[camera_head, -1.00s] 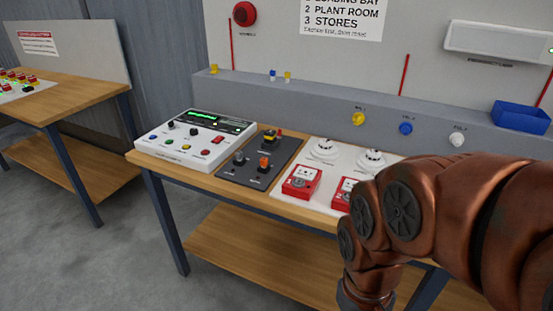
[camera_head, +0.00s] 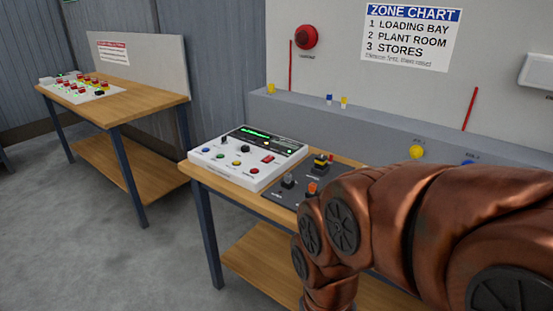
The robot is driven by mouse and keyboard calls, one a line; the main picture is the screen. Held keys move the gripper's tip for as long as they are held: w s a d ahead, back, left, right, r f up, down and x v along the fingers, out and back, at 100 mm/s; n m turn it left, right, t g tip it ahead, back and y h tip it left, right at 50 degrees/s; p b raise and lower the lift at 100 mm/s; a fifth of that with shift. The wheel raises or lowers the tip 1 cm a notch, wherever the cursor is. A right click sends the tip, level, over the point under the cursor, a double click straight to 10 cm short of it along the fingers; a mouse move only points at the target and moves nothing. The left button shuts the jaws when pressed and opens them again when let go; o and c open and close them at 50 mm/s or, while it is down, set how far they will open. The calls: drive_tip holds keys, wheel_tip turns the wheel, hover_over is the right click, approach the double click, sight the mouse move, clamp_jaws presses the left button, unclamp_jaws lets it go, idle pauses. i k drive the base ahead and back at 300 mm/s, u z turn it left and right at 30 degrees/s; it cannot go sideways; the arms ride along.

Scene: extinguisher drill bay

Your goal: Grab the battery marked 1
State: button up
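No battery marked 1 can be made out. My copper-coloured arm fills the lower right and hides the right part of the near bench (camera_head: 235,200). Its end runs out of the bottom edge, so my gripper is not in view. A dark panel (camera_head: 283,199) on this bench carries small grey, orange and yellow-and-black parts, too small to read. A white control console (camera_head: 247,158) with a lit green display, coloured buttons and knobs stands left of the panel.
A second bench (camera_head: 150,106) at the back left carries a white board (camera_head: 78,91) with several red and green pieces. A grey ledge (camera_head: 330,125) with small coloured parts runs behind the near bench. Grey floor (camera_head: 110,250) is free at lower left.

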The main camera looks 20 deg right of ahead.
sight(320, 160)
drive_tip(key=u, duration=0.05)
drive_tip(key=i, duration=1.25)
drive_tip(key=z, duration=0.65)
